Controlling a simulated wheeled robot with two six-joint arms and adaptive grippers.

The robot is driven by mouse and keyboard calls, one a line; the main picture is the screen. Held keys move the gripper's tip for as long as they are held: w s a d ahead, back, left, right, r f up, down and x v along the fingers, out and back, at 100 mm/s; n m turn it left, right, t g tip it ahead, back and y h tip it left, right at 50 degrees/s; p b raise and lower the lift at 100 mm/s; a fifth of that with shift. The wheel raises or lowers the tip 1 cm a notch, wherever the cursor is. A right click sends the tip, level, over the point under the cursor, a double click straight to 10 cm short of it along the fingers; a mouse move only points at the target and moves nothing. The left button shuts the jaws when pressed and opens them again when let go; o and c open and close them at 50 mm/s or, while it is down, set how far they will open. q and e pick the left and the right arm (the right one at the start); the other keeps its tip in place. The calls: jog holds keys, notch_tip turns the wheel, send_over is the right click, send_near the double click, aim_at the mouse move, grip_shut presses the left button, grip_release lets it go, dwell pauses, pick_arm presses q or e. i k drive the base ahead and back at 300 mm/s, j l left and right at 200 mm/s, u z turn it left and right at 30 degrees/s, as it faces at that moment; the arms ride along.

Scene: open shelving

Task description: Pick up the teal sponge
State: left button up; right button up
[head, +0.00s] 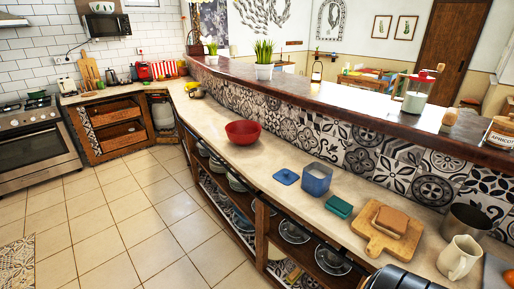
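The teal sponge (339,207) is a small block lying flat on the pale countertop (285,200). It sits between a blue see-through container (317,180) on its left and a wooden cutting board (372,240) on its right. Nothing covers it, and it stands apart from both.
A blue lid (286,177) and a red bowl (243,132) lie farther left. A brown block (391,220) rests on the board. A white mug (459,258) and a metal pot (468,222) stand right. The tiled wall rises behind; open shelves are below.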

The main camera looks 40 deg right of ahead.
aim_at(338, 207)
jog(key=i, duration=2.5)
jog(key=z, duration=2.5)
